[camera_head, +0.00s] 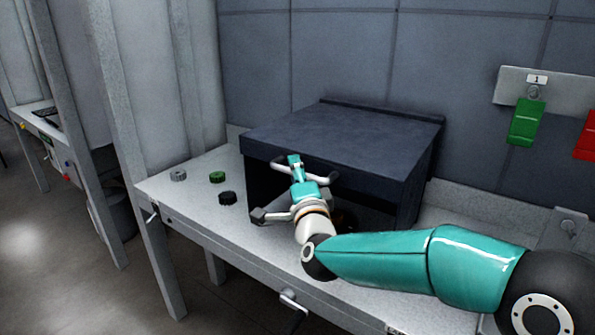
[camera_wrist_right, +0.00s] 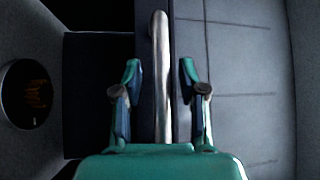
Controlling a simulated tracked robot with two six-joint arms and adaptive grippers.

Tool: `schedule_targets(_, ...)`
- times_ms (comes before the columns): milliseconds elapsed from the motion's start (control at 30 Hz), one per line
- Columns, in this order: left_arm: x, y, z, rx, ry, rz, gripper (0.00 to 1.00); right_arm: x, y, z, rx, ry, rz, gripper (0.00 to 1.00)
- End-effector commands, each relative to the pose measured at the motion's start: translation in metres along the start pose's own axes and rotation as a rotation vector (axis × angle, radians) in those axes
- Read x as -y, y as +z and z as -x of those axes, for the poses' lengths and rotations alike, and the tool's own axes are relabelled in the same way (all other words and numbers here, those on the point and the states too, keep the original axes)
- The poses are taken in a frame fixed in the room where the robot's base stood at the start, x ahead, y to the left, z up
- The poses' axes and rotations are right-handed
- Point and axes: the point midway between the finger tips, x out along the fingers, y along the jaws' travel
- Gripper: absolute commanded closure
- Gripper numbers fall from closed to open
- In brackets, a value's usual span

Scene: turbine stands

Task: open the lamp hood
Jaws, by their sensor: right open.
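The lamp hood (camera_head: 340,135) is a dark blue-grey box on the light grey table, its front lower part open and dark inside. A silver bar handle (camera_head: 277,167) runs along its front upper edge; it also shows upright in the right wrist view (camera_wrist_right: 161,75). My right gripper (camera_head: 294,160) is at the handle, its teal fingers open. My arm hides part of the hood's front. My left gripper is not in view.
A grey knob (camera_head: 178,175), a green knob (camera_head: 217,176) and a black knob (camera_head: 227,198) sit on the table (camera_head: 185,205) left of the hood. Green (camera_head: 526,122) and red (camera_head: 588,137) tags hang on the right wall.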

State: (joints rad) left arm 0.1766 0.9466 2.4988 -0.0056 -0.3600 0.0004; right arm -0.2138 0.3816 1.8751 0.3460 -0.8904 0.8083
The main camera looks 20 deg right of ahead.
Motion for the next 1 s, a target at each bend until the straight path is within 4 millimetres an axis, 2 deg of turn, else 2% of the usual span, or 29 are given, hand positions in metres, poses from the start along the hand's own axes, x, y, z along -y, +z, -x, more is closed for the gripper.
schedule_targets(167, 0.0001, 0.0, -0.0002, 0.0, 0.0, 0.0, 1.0, 0.0, 0.0002, -0.0001, 0.0, 0.0, 0.0, 0.59)
schedule_targets(267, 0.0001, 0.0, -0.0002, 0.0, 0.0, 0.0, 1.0, 0.0001, 0.0003, 0.0, 0.0, 0.0, 0.0, 0.72)
schedule_targets(433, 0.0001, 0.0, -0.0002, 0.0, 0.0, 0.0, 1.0, 0.0, 0.0004, 0.0002, 0.001, 0.0, 0.0, 1.0)
schedule_targets(800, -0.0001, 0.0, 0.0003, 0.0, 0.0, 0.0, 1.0, -0.0008, 0.0002, 0.0001, 0.001, 0.003, -0.001, 1.0)
schedule_targets(1000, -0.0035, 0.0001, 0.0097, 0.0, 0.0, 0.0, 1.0, 0.0076, -0.0072, -0.0067, -0.011, 0.016, -0.011, 1.0)
